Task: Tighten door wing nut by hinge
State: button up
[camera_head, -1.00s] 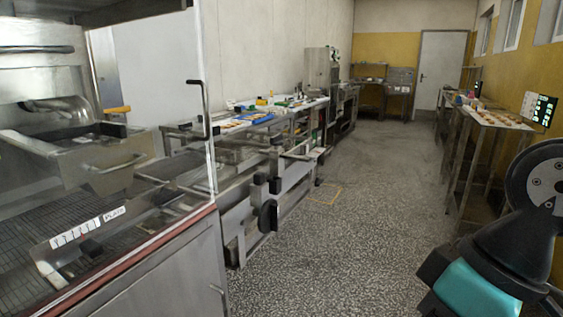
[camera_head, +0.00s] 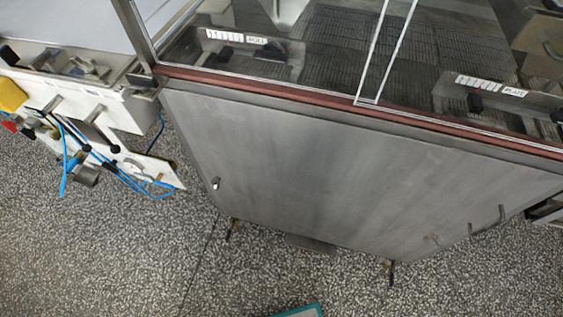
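The enrober's glass door (camera_head: 290,62) spans the top of the view, above a dark red sill (camera_head: 250,88). A thin upright frame bar (camera_head: 385,50) divides the glass. No wing nut or hinge can be made out at this size. A small light fitting (camera_head: 215,184) sits on the left edge of the steel panel (camera_head: 350,165) under the sill; I cannot tell what it is. My gripper is not in view. A teal edge at the bottom appears to be part of my own body.
Two slim handles (camera_head: 488,219) stick out near the panel's lower right. At the left is a white machine (camera_head: 110,105) with knobs, rods and loose blue hoses (camera_head: 130,180). The speckled floor (camera_head: 120,255) in front is clear.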

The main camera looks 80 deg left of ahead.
aim_at(216, 181)
jog(key=u, duration=3.8)
jog(key=k, duration=1.25)
jog(key=u, duration=1)
jog(key=i, duration=1)
jog(key=z, duration=0.65)
